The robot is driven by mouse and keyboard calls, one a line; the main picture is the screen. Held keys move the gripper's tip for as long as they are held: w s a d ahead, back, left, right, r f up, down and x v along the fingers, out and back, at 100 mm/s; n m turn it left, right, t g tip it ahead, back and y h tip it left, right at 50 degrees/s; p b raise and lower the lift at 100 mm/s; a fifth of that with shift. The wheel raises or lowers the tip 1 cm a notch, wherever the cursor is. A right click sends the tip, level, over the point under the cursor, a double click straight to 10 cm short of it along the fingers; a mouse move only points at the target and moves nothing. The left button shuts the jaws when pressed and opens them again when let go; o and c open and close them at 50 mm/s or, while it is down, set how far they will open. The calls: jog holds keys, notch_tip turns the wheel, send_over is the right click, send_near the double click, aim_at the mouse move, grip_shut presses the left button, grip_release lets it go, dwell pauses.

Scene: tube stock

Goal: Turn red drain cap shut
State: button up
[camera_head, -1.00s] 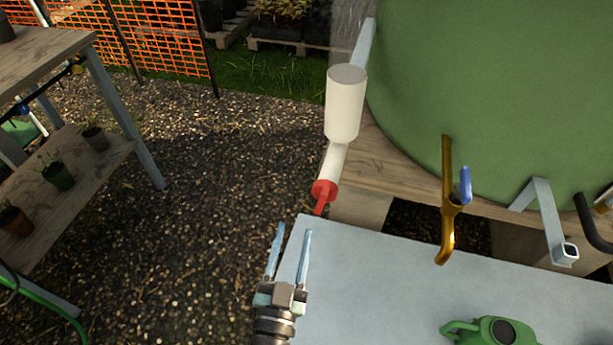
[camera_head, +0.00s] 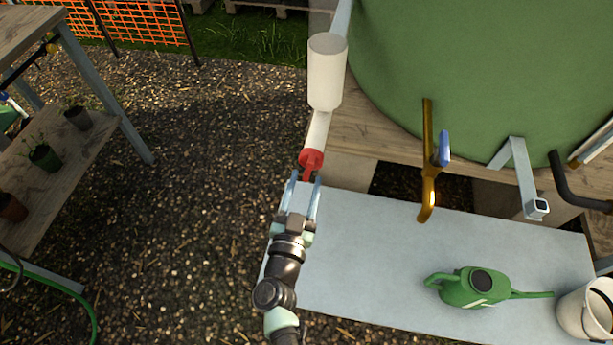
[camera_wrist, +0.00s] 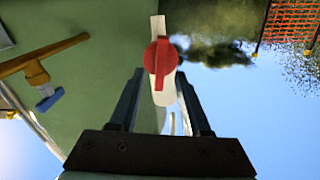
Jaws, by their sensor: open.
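The red drain cap (camera_head: 311,161) sits on the lower end of a white pipe (camera_head: 319,130) below a white cylinder (camera_head: 327,75). A red tab hangs down from the cap. My gripper (camera_head: 306,177) is open, with its two fingers pointing at the cap and their tips close to the tab. In the wrist view the cap (camera_wrist: 160,57) shows face-on with its tab upright, ahead of and between the fingers of my gripper (camera_wrist: 160,78). I cannot tell whether the fingers touch it.
A brass tap (camera_head: 429,175) with a blue lever projects from beside the green tank (camera_head: 470,70). A green watering can (camera_head: 480,287) stands on the pale grey top (camera_head: 390,255), with a white bucket (camera_head: 585,310) at right. A wooden bench (camera_head: 75,165) stands left. Gravel between is clear.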

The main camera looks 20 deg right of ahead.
jog(key=shift+x, duration=1.1)
grip_shut()
